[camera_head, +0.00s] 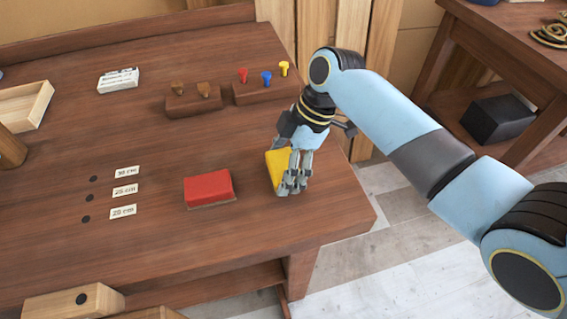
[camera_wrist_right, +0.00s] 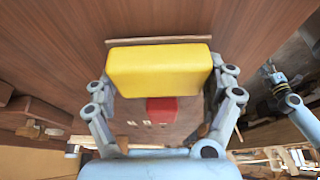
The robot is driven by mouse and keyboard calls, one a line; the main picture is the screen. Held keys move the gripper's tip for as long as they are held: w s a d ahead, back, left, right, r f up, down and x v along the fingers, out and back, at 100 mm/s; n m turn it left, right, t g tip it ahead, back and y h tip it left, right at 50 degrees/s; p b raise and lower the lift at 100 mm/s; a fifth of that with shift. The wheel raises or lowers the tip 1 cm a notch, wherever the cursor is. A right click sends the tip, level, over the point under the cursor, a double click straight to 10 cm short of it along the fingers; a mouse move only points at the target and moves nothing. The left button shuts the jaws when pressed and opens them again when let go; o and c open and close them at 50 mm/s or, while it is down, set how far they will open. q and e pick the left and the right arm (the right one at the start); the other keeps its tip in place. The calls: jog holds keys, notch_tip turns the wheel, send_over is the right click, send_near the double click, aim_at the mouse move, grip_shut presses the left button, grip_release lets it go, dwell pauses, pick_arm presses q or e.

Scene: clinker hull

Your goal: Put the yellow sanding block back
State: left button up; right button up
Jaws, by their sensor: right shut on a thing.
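The yellow sanding block (camera_head: 277,164) is in my right gripper (camera_head: 293,183), near the right end of the wooden bench. In the right wrist view the yellow block (camera_wrist_right: 160,69) lies across between the two fingers, with a thin tan layer along its far edge. The gripper is shut on it and hides part of it in the head view. I cannot tell whether the block touches the bench top. A red block (camera_head: 209,187) lies on the bench to the left of the gripper and also shows in the right wrist view (camera_wrist_right: 162,108).
Wooden holders with brown pieces (camera_head: 192,102) and coloured pegs (camera_head: 264,90) stand behind the gripper. Length labels (camera_head: 125,190) sit beside dark holes at left. A wooden tray (camera_head: 27,105) and a white box (camera_head: 118,80) are farther back. Bare bench lies between labels and red block.

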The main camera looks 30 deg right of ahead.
jog(key=shift+f, duration=0.25)
jog(key=shift+f, duration=0.2)
jog(key=o, duration=1)
jog(key=shift+o, duration=0.2)
jog(key=v, duration=1.2)
jog(key=shift+r, duration=0.2)
